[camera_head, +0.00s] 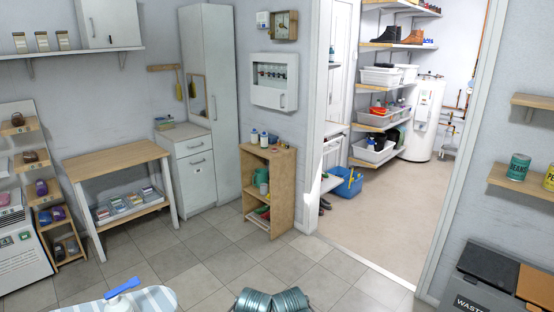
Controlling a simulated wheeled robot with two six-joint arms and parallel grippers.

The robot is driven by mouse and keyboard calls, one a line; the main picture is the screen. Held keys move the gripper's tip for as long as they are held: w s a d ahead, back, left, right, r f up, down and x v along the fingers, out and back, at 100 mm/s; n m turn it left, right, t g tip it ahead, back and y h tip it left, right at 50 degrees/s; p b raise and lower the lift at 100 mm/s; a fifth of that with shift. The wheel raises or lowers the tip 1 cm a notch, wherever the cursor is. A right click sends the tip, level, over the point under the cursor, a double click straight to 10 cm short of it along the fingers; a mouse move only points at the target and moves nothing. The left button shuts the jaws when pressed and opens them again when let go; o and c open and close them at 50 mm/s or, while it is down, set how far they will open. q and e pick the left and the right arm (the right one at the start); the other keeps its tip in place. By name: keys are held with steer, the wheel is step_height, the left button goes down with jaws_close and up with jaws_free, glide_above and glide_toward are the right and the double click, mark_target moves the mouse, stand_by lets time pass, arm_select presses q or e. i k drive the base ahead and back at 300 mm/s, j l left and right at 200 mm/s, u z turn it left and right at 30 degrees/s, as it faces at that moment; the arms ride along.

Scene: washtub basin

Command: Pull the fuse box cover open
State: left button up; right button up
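The fuse box (268,98) is a white box on the back wall, just left of the doorway. A row of small switches with some colour shows in a window across its upper part. A small dark-edged handle or latch (283,101) sits at the lower right of its front. The cover looks flat against the box, but its edges are too small to tell exactly.
A wooden shelf unit (283,163) with bottles stands below the fuse box. A tall grey cabinet (222,110) is to its left. The tiled floor between is clear.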

mark_target(278, 99)
steer(key=i+l, duration=0.2)
steer(key=i, duration=0.2)
steer(key=i+l, duration=0.2)
steer(key=i, duration=0.2)
steer(key=i+l, duration=0.15)
steer(key=i, duration=0.25)
steer(key=i+l, duration=0.2)
steer(key=i, duration=0.2)
steer(key=i+j+u, duration=0.1)
steer(key=i, duration=0.75)
steer(key=i+j+u, duration=0.15)
steer(key=i, duration=0.7)
steer(key=i+j+z, duration=0.3)
steer(key=i, duration=0.2)
steer(key=i+j+z, duration=0.3)
steer(key=i+j, duration=0.15)
